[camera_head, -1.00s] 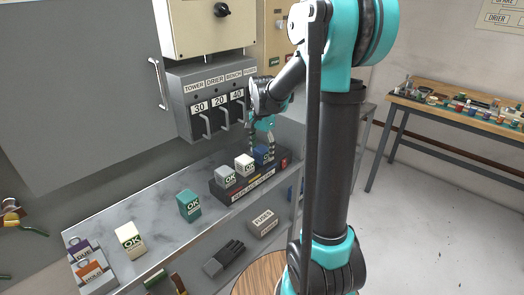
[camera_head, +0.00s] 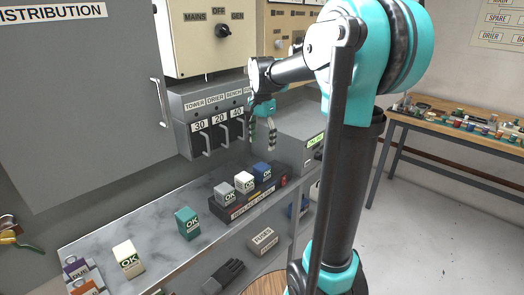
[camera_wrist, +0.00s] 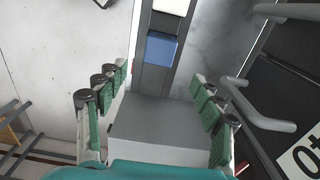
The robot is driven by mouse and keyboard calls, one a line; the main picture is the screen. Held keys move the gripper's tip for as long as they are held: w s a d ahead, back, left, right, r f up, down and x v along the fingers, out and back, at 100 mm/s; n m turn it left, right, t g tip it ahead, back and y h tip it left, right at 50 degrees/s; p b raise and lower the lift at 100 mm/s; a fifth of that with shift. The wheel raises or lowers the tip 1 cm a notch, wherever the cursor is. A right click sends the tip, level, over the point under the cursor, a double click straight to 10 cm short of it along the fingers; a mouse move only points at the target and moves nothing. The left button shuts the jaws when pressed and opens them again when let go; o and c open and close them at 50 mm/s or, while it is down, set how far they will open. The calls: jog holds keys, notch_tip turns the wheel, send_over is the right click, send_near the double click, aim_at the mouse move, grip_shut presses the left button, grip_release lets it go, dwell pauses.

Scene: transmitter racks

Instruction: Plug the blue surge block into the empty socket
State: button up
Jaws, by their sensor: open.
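The blue surge block (camera_head: 263,172), with an OK label, stands upright at the right end of the dark socket strip (camera_head: 247,205), beside a white block (camera_head: 244,182) and a grey block (camera_head: 225,193). My gripper (camera_head: 262,136) is open and empty, above the blue block and apart from it. In the wrist view the blue block's top (camera_wrist: 161,48) shows beyond the spread fingers (camera_wrist: 165,108), in line with the strip. I see no empty socket; the blocks hide the sockets under them, and how deep the blue block sits cannot be told.
A teal block (camera_head: 187,223) and a cream block (camera_head: 128,259) stand on the bench (camera_head: 160,228) to the left. Breaker levers (camera_head: 205,145) jut out behind, close to my gripper. A grey box (camera_head: 305,135) stands right of the strip.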

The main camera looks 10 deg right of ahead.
jog(key=s+d+f+n+t, duration=0.2)
jog(key=s+f+n, duration=0.3)
jog(key=s+f, duration=0.4)
jog(key=s+d+f+n+t, duration=0.2)
jog(key=s+f+n, duration=0.3)
jog(key=s+f, duration=0.5)
jog(key=s, duration=0.3)
jog(key=shift+f+n, duration=0.15)
jog(key=shift+n, duration=0.25)
dwell(0.5)
